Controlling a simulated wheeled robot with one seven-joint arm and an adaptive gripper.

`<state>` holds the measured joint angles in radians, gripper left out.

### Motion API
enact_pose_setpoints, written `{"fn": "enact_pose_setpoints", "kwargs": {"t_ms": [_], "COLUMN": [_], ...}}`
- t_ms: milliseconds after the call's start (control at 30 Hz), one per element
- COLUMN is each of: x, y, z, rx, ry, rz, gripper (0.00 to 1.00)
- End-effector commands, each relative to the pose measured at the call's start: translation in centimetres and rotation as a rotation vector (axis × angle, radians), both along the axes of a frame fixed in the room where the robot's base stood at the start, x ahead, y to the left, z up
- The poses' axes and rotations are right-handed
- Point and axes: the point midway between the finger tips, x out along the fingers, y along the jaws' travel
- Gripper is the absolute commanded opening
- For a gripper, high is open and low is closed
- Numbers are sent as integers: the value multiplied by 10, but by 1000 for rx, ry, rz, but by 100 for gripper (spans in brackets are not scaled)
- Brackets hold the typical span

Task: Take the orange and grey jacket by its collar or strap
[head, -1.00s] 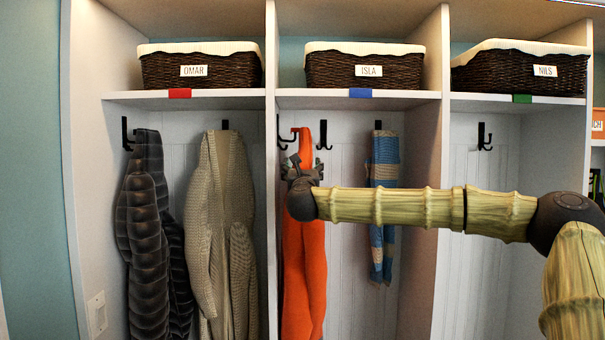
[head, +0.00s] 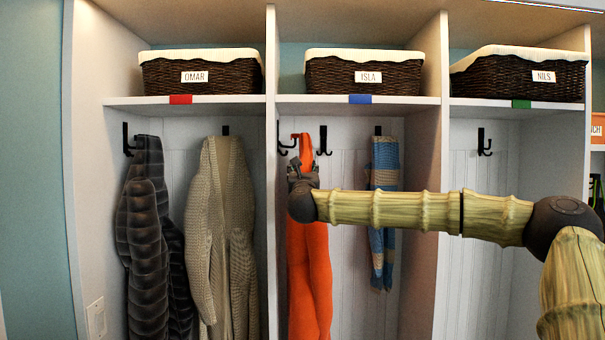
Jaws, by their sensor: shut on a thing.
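The jacket (head: 310,265) hangs in the middle cubby below the ISLA basket. Its orange side shows; I see no grey on it from here. Its top rises to hook height, beside a black hook (head: 323,140). My gripper (head: 302,168) is at the upper part of the jacket, just below its top, and is shut on it. The gripper's body and wrist hide the fingertips and the exact spot of the grip. I cannot tell whether the jacket's loop is still on a hook.
A blue and tan striped scarf (head: 386,165) hangs right of the jacket, behind my arm. A dark quilted jacket (head: 143,235) and beige cardigan (head: 222,230) hang in the left cubby. A divider (head: 271,200) stands close left of my gripper. The right cubby's hook (head: 485,142) is empty.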

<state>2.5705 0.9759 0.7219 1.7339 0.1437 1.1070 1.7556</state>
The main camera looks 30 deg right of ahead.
Motion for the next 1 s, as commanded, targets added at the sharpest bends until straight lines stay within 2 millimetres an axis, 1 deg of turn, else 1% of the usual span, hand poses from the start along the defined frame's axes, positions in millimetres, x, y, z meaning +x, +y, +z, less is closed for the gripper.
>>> {"fn": "enact_pose_setpoints", "kwargs": {"t_ms": [433, 733, 1000], "x": [1, 1, 1], "y": [2, 2, 2], "z": [-3, 1, 10], "rx": [-1, -3, -4], "ry": [6, 4, 2], "rz": [3, 3, 4], "gripper": [5, 4, 3]}}
